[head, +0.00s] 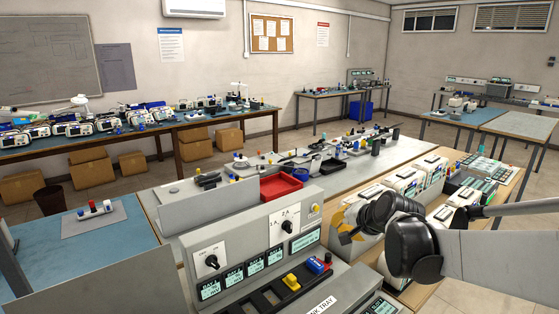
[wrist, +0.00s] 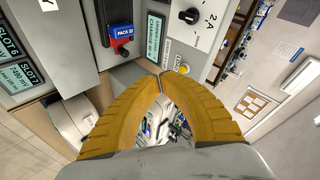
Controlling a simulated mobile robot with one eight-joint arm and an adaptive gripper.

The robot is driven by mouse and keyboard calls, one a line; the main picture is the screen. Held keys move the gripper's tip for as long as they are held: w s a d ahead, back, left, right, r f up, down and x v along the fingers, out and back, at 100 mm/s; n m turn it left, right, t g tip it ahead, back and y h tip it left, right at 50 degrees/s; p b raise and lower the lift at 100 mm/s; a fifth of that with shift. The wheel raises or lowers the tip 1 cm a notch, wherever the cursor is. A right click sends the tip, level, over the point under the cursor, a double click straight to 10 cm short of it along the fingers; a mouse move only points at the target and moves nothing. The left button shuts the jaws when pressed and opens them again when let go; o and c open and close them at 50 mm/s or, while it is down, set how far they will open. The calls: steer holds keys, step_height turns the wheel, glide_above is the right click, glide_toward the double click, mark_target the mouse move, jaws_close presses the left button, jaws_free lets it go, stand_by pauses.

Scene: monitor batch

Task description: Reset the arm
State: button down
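My gripper (head: 346,237) hangs at the end of my arm, at the right of the head view, in front of the grey panel unit (head: 262,222). In the wrist view its two yellow fingers (wrist: 161,74) arch inward and their tips meet. Nothing shows between the tips, so it looks shut and empty. A blue and red battery pack (head: 318,264) sits in the tray of the panel unit, apart from my gripper. It also shows in the wrist view as a pack (wrist: 122,32) labelled PACK, beyond the fingers to the left.
A yellow object (head: 291,281) stands left of the blue pack. A red bin (head: 281,186) lies on the bench behind the panel. White devices (head: 402,184) stand in rows close behind my gripper. Open floor (head: 480,301) shows at the lower right.

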steer(key=s+f+n+g+h, duration=0.2)
steer(key=s+n, duration=0.6)
steer(key=s, duration=2.2)
steer(key=shift+d+n+g+h, duration=0.3)
steer(key=shift+d+n+h, duration=0.05)
steer(key=shift+n+h, duration=0.05)
